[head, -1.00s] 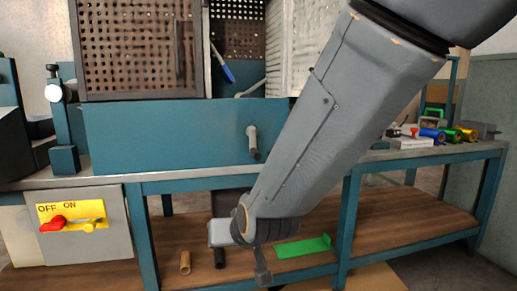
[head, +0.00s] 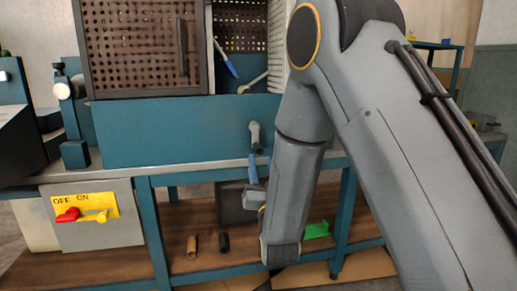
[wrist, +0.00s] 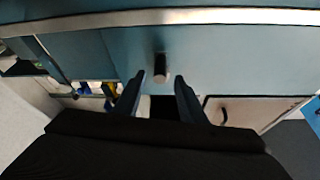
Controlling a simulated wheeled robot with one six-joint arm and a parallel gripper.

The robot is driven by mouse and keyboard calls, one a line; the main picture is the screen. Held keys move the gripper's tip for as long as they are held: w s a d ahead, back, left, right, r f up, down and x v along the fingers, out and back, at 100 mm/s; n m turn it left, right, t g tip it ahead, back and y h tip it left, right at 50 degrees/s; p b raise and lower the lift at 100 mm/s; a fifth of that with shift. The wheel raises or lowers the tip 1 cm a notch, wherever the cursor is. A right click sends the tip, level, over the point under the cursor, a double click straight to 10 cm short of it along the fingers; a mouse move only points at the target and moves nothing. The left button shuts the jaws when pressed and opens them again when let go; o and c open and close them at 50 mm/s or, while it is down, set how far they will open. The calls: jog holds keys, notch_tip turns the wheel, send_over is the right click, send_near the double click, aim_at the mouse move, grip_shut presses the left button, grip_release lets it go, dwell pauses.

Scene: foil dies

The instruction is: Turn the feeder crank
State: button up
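The feeder crank (head: 254,138) is a small grey handle on the front of the blue machine panel (head: 170,132), hanging downward. In the wrist view the crank's dark grip (wrist: 160,68) shows just beyond the gap between my fingertips. My gripper (head: 260,162) is just below the crank, in front of the bench edge. I cannot tell from these views whether a finger touches the crank.
A perforated cabinet door (head: 133,45) stands above the panel. At lower left is a yellow OFF/ON plate (head: 85,206) with a red-and-yellow switch. The lower shelf holds a brown cylinder (head: 192,246), a black cylinder (head: 223,243) and a green piece (head: 317,230).

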aim_at(257, 143)
jog(key=b+x, duration=0.1)
jog(key=x, duration=0.6)
jog(key=shift+c, duration=0.2)
grip_shut()
